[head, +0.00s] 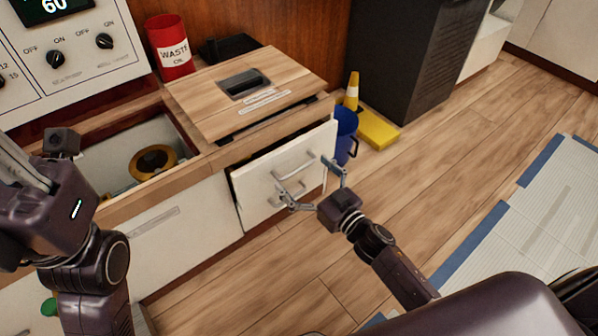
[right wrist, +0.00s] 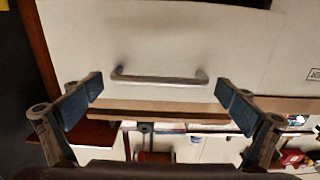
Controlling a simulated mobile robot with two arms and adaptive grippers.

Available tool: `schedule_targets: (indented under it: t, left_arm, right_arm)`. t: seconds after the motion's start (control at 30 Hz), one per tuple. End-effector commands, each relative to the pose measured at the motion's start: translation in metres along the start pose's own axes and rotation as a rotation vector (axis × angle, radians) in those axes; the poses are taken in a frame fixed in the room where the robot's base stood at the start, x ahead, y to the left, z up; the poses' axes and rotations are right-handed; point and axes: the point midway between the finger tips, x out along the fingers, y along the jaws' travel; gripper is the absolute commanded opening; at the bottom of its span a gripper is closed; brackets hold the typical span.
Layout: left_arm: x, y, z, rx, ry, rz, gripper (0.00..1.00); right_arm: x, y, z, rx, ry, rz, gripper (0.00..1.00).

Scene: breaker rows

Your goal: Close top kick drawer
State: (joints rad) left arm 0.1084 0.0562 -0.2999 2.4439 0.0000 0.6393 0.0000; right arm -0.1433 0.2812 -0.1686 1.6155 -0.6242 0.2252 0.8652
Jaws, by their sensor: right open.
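The top kick drawer (head: 262,190) has a white front with a metal bar handle (head: 295,167). It stands slightly pulled out, with a dark gap along its upper and left edges. That gripper is open and empty in front of the drawer. In the right wrist view, the drawer handle (right wrist: 160,78) lies between the spread fingertips (right wrist: 160,90), with neither finger seen touching it.
Left of the drawer is an open bin (head: 120,150) holding a yellow ring (head: 153,161). A wood lid (head: 215,105) covers the cabinet above the drawer.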

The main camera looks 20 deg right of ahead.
Motion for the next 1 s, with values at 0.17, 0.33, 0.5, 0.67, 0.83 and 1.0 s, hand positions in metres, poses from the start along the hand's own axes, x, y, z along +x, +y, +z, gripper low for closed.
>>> schedule_targets:
  t: [0.17,0.33,0.5,0.67,0.83,1.0]
  left_arm:
    - [0.002,0.001,-0.002,0.002,0.013,0.005,0.16]
    - [0.003,0.001,-0.002,0.002,0.013,0.006,0.16]
    - [0.003,0.001,-0.002,0.002,0.013,0.006,0.16]
    - [0.003,0.001,-0.002,0.001,0.014,0.006,0.16]
    - [0.003,0.001,-0.002,0.001,0.014,0.006,0.16]
    - [0.004,0.001,-0.002,0.001,0.014,0.005,0.16]
  right_arm:
    - [0.011,0.000,0.001,-0.001,-0.001,0.000,1.00]
    - [0.012,0.000,0.000,-0.001,-0.001,0.000,1.00]
    - [0.012,0.000,0.000,-0.001,-0.001,0.000,0.91]
    - [0.012,0.000,0.000,-0.001,-0.001,0.000,0.74]
    - [0.012,0.000,0.000,-0.001,-0.001,0.000,0.55]
    - [0.019,0.000,-0.001,-0.002,0.002,0.000,0.52]
